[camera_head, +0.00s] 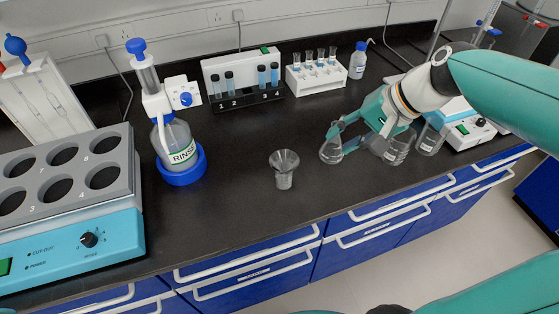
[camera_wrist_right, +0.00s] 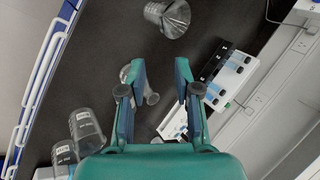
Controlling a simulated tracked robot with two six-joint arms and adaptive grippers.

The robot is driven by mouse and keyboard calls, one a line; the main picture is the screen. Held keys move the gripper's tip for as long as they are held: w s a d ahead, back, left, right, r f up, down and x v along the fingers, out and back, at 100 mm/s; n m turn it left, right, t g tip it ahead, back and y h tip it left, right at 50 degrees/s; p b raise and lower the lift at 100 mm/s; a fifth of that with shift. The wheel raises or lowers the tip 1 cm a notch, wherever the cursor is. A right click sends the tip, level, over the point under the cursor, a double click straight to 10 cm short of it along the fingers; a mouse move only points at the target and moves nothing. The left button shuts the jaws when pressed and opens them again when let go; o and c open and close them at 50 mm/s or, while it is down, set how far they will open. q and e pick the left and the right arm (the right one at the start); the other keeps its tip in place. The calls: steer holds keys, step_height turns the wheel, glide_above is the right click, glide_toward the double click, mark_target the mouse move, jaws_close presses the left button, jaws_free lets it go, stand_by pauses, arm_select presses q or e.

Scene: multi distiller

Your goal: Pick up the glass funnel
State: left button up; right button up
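The clear glass funnel (camera_head: 284,168) stands on the black bench in the middle of the head view, its wide mouth up, in or on a small clear vessel; I cannot tell which. It also shows at the top of the right wrist view (camera_wrist_right: 168,17), beyond the fingertips. My right gripper (camera_head: 338,138) is to the right of the funnel, above a small conical flask. In the wrist view its two fingers (camera_wrist_right: 161,66) are spread apart, with nothing held between them. The flask (camera_wrist_right: 128,74) is partly hidden behind one finger.
Clear beakers (camera_head: 400,147) stand right of the flask. A rinse bottle (camera_head: 180,145) in a blue ring and a heating block (camera_head: 75,245) are on the left. Vial racks (camera_head: 318,78) stand behind. The bench between funnel and rinse bottle is clear; its front edge is near.

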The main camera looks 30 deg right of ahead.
steer(key=shift+a+x, duration=0.2)
steer(key=shift+x, duration=3.55)
steer(key=shift+a+x, duration=0.2)
steer(key=shift+x, duration=3.55)
steer(key=shift+r, duration=0.15)
jaws_close()
